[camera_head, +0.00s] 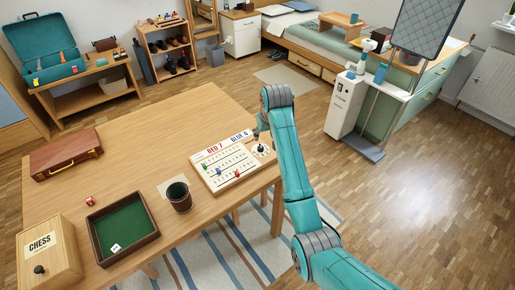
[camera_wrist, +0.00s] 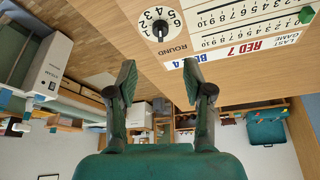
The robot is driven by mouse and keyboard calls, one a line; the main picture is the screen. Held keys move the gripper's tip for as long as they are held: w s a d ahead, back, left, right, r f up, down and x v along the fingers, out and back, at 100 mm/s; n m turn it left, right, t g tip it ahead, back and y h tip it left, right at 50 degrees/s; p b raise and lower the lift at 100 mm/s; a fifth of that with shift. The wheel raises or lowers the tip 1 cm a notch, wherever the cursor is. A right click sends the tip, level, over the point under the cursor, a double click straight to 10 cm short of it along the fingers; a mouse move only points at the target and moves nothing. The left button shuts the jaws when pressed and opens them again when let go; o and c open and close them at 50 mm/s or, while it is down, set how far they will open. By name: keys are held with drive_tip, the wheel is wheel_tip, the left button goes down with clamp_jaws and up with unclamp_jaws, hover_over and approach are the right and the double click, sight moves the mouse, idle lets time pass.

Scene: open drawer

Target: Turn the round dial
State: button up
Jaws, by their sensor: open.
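The round dial (camera_head: 261,150) is a white disc with a black knob at its middle, at the right end of the white scoreboard (camera_head: 212,160). In the wrist view, which looks upside down, the dial (camera_wrist: 146,23) shows numbers around its rim and the word ROUND beside it. My gripper (camera_wrist: 160,78) is open and empty, its two fingers apart, with the dial beyond the fingertips and not touched. In the head view my gripper (camera_head: 258,132) is near the board's right end, just behind the dial, partly hidden by my arm.
The board carries small coloured pegs. A dark cup (camera_head: 180,197), a green-lined tray (camera_head: 103,246), a chess box (camera_head: 33,258), a red die (camera_head: 90,201) and a brown case (camera_head: 66,153) stand left on the table (camera_head: 140,135). The table's right edge is close to the dial.

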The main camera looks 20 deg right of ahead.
sight(261, 146)
drive_tip(key=x, duration=1)
drive_tip(key=shift+w+a+f, duration=0.1)
drive_tip(key=shift+f, duration=0.2)
clamp_jaws()
